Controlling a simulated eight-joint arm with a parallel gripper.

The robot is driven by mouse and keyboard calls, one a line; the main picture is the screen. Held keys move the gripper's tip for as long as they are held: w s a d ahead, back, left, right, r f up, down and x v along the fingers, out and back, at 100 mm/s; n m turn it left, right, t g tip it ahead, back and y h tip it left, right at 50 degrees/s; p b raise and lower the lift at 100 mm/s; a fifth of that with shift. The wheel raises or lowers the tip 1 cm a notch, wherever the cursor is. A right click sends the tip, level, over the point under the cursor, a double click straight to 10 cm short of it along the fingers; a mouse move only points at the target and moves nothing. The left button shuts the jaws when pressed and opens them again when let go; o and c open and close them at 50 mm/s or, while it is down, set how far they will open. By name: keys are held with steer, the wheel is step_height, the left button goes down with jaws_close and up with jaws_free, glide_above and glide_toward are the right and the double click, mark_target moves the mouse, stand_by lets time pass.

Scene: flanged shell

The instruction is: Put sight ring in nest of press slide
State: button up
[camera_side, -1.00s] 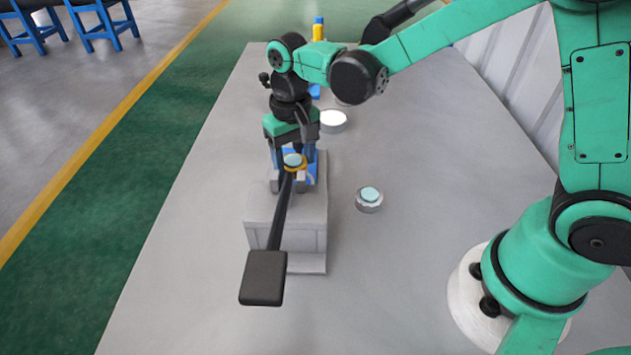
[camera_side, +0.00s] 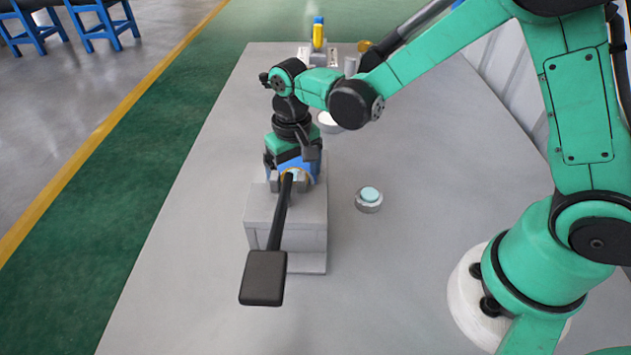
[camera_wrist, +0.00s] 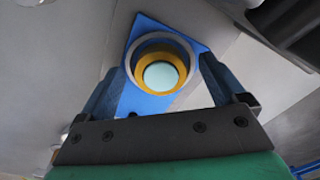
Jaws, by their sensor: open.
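The sight ring, a gold ring with a pale blue disc in its middle, shows in the wrist view (camera_wrist: 162,75). It lies inside the round grey rim of the nest (camera_wrist: 133,62), on the blue plate of the press slide (camera_wrist: 144,104). My gripper (camera_wrist: 163,70) is open, with one finger on each side of the nest. I cannot tell whether the fingers touch the rim.
The black lever with its square pad (camera_side: 263,278) sticks out towards the camera. A grey round piece with a pale blue top (camera_side: 369,199) stands right of the press. A white-topped disc (camera_side: 329,122) and a yellow-and-blue bottle (camera_side: 318,33) are farther back.

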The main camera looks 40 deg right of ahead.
mark_target(296, 176)
step_height(296, 176, up, 12)
steer(key=s+d+n+t, duration=0.1)
steer(key=s+d+t, duration=0.5)
steer(key=s+t, duration=0.1)
steer(key=shift+s+d+f+n, duration=0.2)
steer(key=shift+s+f+n, duration=0.15)
steer(key=shift+s, duration=0.5)
